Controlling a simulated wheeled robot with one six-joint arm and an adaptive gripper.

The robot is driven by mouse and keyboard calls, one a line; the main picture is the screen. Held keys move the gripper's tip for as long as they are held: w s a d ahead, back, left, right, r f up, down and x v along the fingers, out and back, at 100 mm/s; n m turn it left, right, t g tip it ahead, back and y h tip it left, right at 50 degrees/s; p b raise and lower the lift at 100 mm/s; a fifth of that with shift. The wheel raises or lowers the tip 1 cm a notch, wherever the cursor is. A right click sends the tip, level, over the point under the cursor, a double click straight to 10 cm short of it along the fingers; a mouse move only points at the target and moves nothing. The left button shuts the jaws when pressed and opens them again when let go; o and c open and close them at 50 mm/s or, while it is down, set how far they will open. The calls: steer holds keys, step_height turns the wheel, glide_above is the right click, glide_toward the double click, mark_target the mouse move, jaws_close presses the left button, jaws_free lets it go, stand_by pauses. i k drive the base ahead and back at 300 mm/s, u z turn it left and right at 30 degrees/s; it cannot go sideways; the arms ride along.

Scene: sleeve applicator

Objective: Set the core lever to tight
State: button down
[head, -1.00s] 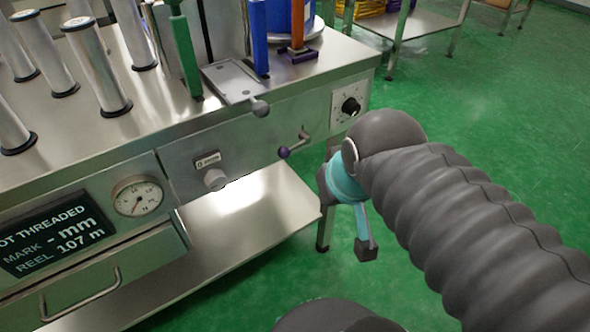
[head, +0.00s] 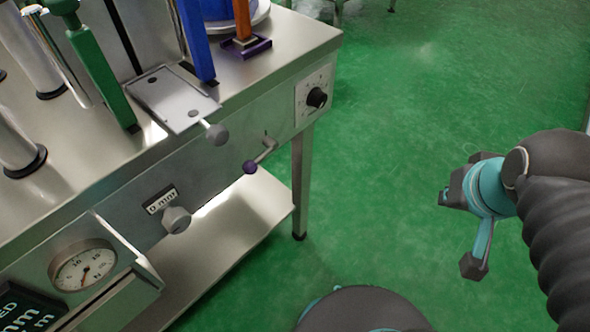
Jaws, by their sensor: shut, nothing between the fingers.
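A lever with a purple ball knob (head: 250,167) sticks out of the front panel of the steel machine (head: 225,160), left of the black dial. Its thin metal arm runs from a pivot at upper right down and left to the knob. No readable label shows beside it, so I cannot tell which setting it points at. My gripper (head: 454,190) is at the right, over open floor, well apart from the lever. It is shut and empty, and partly hidden by the wrist.
A black dial (head: 317,97) is right of the lever. A grey-knobbed handle (head: 217,134) juts from a steel plate above. A grey knob (head: 176,219) sits under a "0 mm" display. A gauge (head: 85,269) is lower left. Green floor (head: 390,130) lies free between machine and arm.

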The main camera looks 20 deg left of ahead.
mark_target(250, 167)
steer(key=z, duration=0.05)
steer(key=k, duration=1.2)
steer(key=u, duration=0.9)
